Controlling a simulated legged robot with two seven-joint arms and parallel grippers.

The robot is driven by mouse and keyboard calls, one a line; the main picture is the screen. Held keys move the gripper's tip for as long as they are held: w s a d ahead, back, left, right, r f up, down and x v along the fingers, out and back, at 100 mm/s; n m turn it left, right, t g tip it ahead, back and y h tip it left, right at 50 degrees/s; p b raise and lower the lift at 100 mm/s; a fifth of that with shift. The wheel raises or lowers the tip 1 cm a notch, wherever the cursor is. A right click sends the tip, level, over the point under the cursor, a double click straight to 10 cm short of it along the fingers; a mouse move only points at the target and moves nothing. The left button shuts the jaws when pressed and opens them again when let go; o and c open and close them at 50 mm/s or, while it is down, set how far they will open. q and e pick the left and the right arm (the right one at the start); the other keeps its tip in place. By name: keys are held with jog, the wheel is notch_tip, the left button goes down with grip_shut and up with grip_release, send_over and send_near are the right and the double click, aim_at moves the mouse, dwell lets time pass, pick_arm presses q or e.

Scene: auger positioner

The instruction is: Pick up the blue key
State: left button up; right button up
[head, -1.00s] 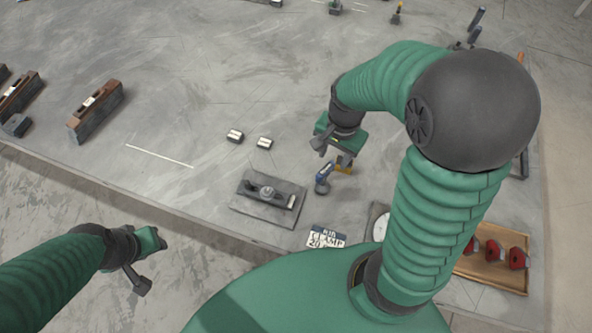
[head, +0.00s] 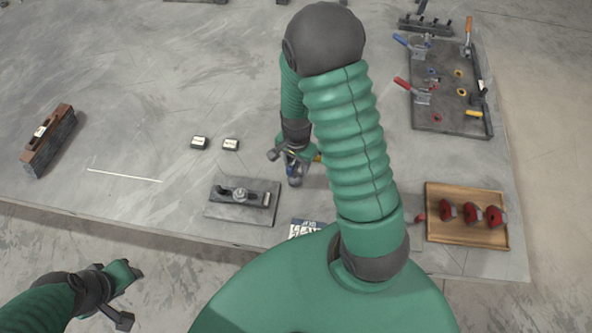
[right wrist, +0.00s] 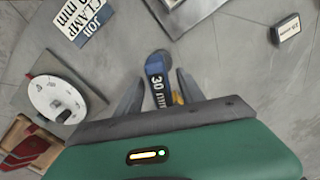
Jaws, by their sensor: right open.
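The blue key (right wrist: 157,68), marked "30 mm", lies on the grey table between the two spread fingers of my right gripper (right wrist: 158,80) in the right wrist view. The fingers stand on either side of it with gaps, so the gripper is open and not holding it. In the head view my right gripper (head: 291,164) is low over the table, right of the dark clamp block, and mostly hides the key. The key's near end is hidden by the gripper body in the wrist view. My left gripper (head: 132,296) is open and empty, off the table's front edge.
A dark clamp block on a plate (head: 240,195) and two small labelled blocks (head: 215,143) lie to the left. A sign (right wrist: 78,18) and a white disc (right wrist: 56,97) are near. A wooden tray (head: 432,220) with red parts stands right. A yellow piece (right wrist: 178,98) is beside the key.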

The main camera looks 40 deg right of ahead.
jog(key=shift+f, duration=0.75)
jog(key=shift+a+f, duration=0.1)
jog(key=shift+f, duration=0.15)
jog(key=shift+w+a, duration=0.15)
jog(key=shift+a, duration=0.05)
jog(key=shift+a+r, duration=0.1)
jog(key=shift+r, duration=0.05)
jog(key=c, duration=0.4)
jog(key=shift+d, duration=0.2)
grip_shut()
